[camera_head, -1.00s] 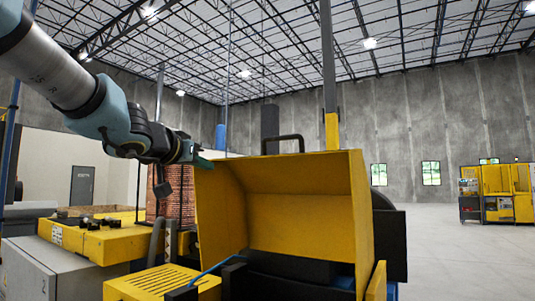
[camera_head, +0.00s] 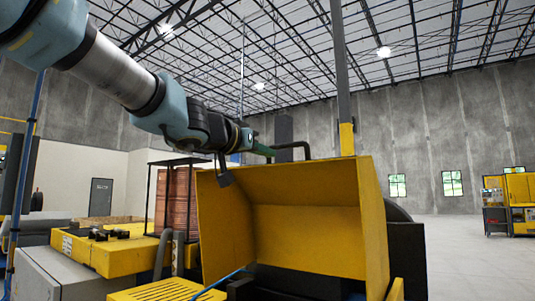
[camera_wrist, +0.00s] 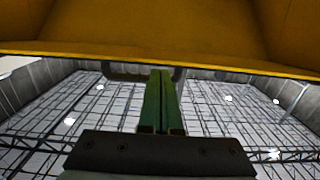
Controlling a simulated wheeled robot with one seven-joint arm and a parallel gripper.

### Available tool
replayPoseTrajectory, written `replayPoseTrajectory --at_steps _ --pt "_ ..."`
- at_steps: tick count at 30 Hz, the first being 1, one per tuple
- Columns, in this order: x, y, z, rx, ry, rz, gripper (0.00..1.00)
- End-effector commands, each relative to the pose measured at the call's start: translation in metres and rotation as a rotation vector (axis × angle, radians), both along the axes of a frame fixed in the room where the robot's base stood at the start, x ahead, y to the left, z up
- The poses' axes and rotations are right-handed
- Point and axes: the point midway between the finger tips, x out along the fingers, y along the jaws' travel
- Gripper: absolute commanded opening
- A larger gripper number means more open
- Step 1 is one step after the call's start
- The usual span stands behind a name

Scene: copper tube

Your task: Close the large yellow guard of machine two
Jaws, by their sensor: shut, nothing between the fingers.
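The large yellow guard (camera_head: 312,230) stands raised in the head view, its hollow inside facing me. Its black handle (camera_head: 294,146) sticks up from the top edge. My gripper (camera_head: 268,151) is shut and empty, its green fingers at the top edge beside the left end of the handle. Whether they touch the handle or guard is unclear. In the wrist view, the guard (camera_wrist: 160,28) fills the top, and the shut fingers (camera_wrist: 161,74) point toward its edge. The dark handle (camera_wrist: 125,73) shows behind them, partly hidden.
A yellow machine bed (camera_head: 108,250) with black parts stands at the left, above a grey cabinet (camera_head: 62,278). Another yellow machine (camera_head: 519,197) stands far right. Open floor lies at the right.

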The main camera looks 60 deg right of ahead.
Motion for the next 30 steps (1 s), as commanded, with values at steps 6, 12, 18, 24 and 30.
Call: replayPoseTrajectory --at_steps 6,12,18,24,30 --pt "0.0 -0.042 -0.003 0.001 0.001 -0.002 0.0" --pt "0.0 -0.067 -0.003 0.001 0.0 -0.001 0.0" --pt "0.001 -0.075 -0.004 0.001 -0.001 0.0 0.0" --pt "0.001 -0.075 -0.004 0.001 -0.001 0.001 0.0" --pt "0.001 -0.074 -0.006 -0.003 0.0 0.001 0.0"
